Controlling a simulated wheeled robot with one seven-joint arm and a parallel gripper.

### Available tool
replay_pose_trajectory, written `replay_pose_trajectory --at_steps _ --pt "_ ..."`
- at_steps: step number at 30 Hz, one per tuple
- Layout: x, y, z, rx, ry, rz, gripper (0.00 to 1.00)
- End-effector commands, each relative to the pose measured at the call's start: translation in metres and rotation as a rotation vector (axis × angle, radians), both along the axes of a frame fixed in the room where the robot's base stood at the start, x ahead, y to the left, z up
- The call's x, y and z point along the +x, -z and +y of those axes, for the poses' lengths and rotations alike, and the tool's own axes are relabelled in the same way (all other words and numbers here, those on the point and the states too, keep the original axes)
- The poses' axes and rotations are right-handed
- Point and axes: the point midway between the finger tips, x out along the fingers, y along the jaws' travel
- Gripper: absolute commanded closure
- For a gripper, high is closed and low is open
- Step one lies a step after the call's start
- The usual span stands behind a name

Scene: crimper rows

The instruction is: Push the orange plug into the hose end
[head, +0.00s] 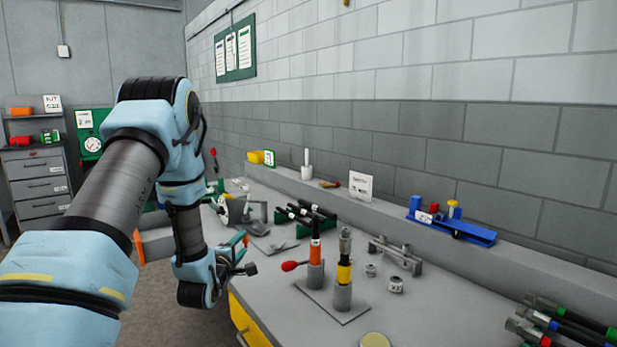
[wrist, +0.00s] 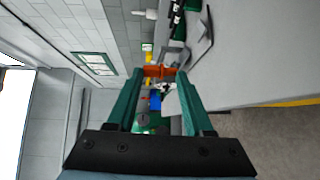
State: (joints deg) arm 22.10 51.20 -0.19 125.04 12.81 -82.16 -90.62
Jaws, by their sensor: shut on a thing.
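My gripper (wrist: 160,76) has two green fingers closed on an orange piece, which I take to be the orange plug (wrist: 160,70), between the fingertips in the wrist view. In the head view my gripper (head: 241,253) is over the bench's front edge, left of the hose stand, and a small orange-red bit shows at it. On the stand, an upright black hose with an orange band (head: 315,252) has its dark end up. Beside it stands a yellow-banded hose (head: 344,272) with a metal fitting on top. The plug is apart from both hoses. I cannot tell which hose end is meant.
The stand's base plate (head: 322,303) carries a red-knobbed lever (head: 290,266) on its left. Metal fittings (head: 396,285) and a grey bracket (head: 395,254) lie right of it. More hoses lie behind and at the right front (head: 560,325). A blue holder (head: 452,229) sits on the back ledge.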

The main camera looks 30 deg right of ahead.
Motion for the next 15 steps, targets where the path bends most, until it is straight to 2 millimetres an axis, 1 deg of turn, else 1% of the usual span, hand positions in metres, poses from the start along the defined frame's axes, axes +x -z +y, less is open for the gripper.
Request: replay_pose_trajectory --at_steps 1,2,3,6,10,12,15 --pt "-0.005 -0.028 -0.026 -0.003 0.050 -0.008 1.00" --pt "-0.008 -0.039 -0.038 -0.003 0.076 -0.009 1.00" --pt "-0.013 -0.054 -0.055 -0.003 0.111 -0.008 1.00" --pt "-0.027 -0.089 -0.095 -0.004 0.193 -0.007 1.00" --pt "-0.046 -0.126 -0.135 -0.003 0.279 -0.004 1.00" --pt "-0.055 -0.142 -0.151 -0.003 0.312 -0.002 1.00" --pt "-0.065 -0.156 -0.166 -0.002 0.346 -0.001 1.00"
